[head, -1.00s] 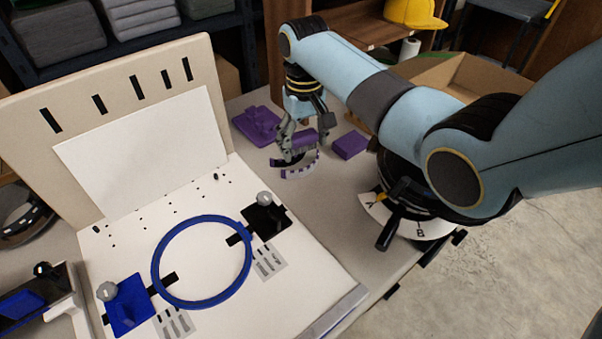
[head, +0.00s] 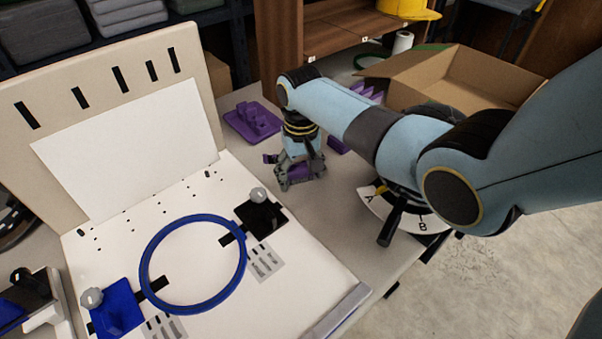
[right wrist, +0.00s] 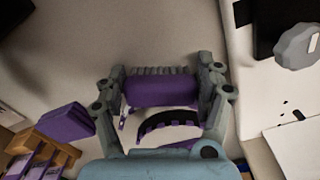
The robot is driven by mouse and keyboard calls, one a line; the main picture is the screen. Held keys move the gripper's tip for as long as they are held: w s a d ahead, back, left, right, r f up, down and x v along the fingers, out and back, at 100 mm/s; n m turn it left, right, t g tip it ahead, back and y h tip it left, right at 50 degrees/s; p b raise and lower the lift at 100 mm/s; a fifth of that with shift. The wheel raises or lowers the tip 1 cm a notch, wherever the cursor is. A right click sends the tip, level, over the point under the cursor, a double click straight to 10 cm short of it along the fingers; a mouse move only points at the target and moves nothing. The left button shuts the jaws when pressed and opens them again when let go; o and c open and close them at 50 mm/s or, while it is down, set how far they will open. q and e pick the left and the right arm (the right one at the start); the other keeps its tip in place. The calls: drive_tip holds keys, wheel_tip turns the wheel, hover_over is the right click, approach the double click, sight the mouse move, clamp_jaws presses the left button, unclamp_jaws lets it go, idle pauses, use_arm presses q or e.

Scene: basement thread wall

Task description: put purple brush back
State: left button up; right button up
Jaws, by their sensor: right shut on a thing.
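My right gripper (head: 298,178) is shut on a purple brush (right wrist: 160,90), whose thick rounded handle lies across between its fingers in the right wrist view. A curved strip with dark and light marks (right wrist: 170,120) shows just beyond the handle; I cannot tell if it is part of the brush. In the head view the fingers hide most of the brush. A purple stand with raised parts (head: 252,120) sits on the table behind and left of the gripper. My left gripper is not in view.
A purple block (head: 337,145) lies behind the right gripper, partly hidden by my arm. A white board with a blue ring (head: 147,260) is at left. An open cardboard box (head: 440,80) and a wooden shelf (head: 335,30) stand behind. A lettered dial (head: 405,220) is at the table's right edge.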

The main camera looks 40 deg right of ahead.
sight(301, 170)
drive_tip(key=shift+f, duration=0.2)
drive_tip(key=o, duration=1.1)
drive_tip(key=shift+c, duration=0.2)
drive_tip(key=shift+r, duration=0.15)
wheel_tip(301, 170, up, 11)
drive_tip(key=p, duration=0.2)
drive_tip(key=shift+p, duration=0.3)
drive_tip(key=shift+r, duration=0.6)
drive_tip(key=shift+f, duration=0.1)
